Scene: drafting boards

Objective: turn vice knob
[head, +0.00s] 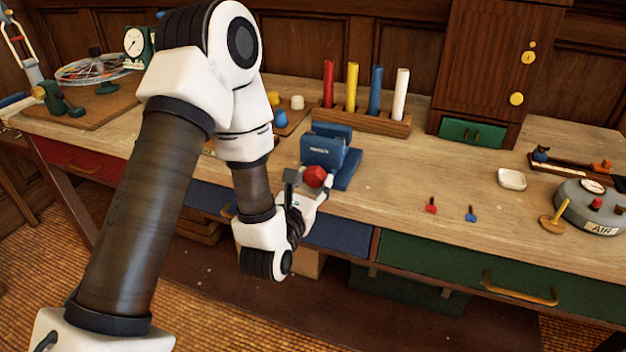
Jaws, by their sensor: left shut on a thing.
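A blue vice (324,152) stands on the wooden workbench near its front edge. Its red knob (315,176) faces the front of the bench. My left gripper (308,182) is at the knob, with its fingers shut on it. The gripper and wrist hide part of the knob's left and lower side. My left arm comes in from the lower left and covers part of the bench. My right gripper is not in view.
A wooden rack (365,118) with red, yellow, blue and white sticks stands behind the vice. A white dish (511,179), small red and blue pieces and a grey air tank (590,208) are to the right. Bench between vice and dish is mostly clear.

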